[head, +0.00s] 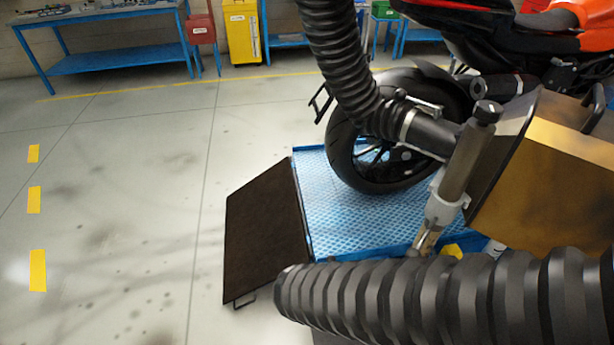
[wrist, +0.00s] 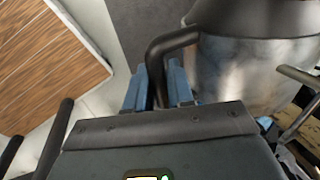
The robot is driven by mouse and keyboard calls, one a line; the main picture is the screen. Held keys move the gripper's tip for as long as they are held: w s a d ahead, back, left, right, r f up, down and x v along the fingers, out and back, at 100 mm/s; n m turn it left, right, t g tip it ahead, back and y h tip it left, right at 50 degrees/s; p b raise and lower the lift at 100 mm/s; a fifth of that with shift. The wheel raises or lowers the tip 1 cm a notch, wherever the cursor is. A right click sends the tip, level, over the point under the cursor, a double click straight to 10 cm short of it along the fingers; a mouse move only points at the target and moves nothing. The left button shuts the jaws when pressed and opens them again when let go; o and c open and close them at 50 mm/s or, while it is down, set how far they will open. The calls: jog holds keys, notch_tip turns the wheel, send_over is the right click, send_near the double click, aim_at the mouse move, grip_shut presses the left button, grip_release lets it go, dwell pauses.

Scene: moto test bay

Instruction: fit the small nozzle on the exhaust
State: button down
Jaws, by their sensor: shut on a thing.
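In the wrist view my gripper (wrist: 155,88) has its blue fingers shut on a dark bent handle (wrist: 172,42). The handle runs to a silver metal cylinder with a dark upper part (wrist: 250,70), which looks like a nozzle. I cannot tell its size from this view. In the head view a dark nozzle (head: 433,137) with a silver band sits at the end of a hanging ribbed hose, beside the rear wheel. Its far end is hidden behind a grey-beige cylinder. The motorcycle's dark exhaust (head: 494,88) lies above and right of it, apart in the picture. I cannot make out my gripper's fingers there.
A black ribbed hose (head: 345,85) hangs from above; another ribbed tube (head: 430,295) crosses the foreground. The motorcycle's rear wheel (head: 350,160) stands on a blue platform (head: 318,215) with a dark ramp (head: 265,235). A brassy box (head: 550,165) is at right. The left floor is clear.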

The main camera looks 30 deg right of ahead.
jog(key=shift+s+a+r, duration=0.15)
jog(key=shift+s+r, duration=0.05)
jog(key=shift+s, duration=0.35)
jog(key=shift+s+a+r, duration=0.15)
jog(key=shift+s+r, duration=0.05)
jog(key=shift+s, duration=0.35)
